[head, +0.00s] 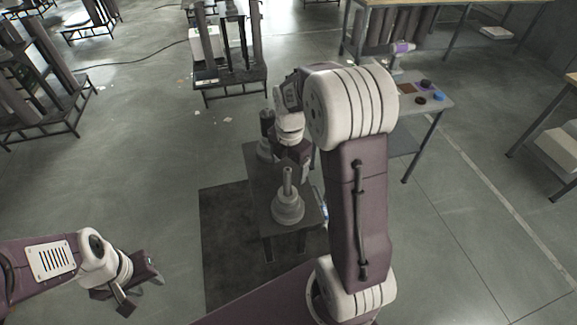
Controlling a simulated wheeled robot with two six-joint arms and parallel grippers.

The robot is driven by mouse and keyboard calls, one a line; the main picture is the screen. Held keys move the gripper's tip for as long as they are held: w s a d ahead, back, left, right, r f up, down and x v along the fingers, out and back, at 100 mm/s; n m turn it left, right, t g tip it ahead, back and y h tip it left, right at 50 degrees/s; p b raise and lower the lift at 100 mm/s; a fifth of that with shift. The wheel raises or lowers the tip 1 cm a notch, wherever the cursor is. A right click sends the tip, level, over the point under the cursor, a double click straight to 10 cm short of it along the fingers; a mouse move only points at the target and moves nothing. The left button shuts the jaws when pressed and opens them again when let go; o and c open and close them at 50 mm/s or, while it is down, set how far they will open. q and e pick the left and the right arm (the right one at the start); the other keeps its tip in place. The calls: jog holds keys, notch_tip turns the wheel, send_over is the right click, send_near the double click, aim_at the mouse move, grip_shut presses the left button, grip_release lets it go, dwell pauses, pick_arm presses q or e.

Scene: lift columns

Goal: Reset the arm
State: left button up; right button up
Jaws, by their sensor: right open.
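My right arm (358,215) rises from the bottom and bends forward over a dark low bench (262,185). My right gripper (293,166) points down above the bench, open, partly hidden by its own wrist and arm. Just in front of it stands a grey stepped piece with an upright post (288,207); I cannot tell whether they touch. A similar grey piece (266,146) stands behind, partly covered by the wrist. My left gripper (142,294) is at the lower left over bare floor, its fingers apart and empty.
A dark mat (222,245) lies under the bench. A small grey table (436,103) with several small items stands to the right. Racks with dark columns (230,75) stand behind and at the far left. The floor around my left arm is clear.

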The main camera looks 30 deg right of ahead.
jog(key=shift+w+f, duration=0.1)
jog(key=shift+w, duration=0.05)
jog(key=s+a+f+m+b, duration=0.3)
jog(key=s+m, duration=0.3)
jog(key=m, duration=0.5)
jog(key=s+a+f+m+b, duration=0.2)
jog(key=s+a+f+m, duration=0.2)
jog(key=s+m, duration=0.3)
jog(key=f+m, duration=0.1)
jog(key=m, duration=0.3)
jog(key=shift+a+f+b, duration=0.4)
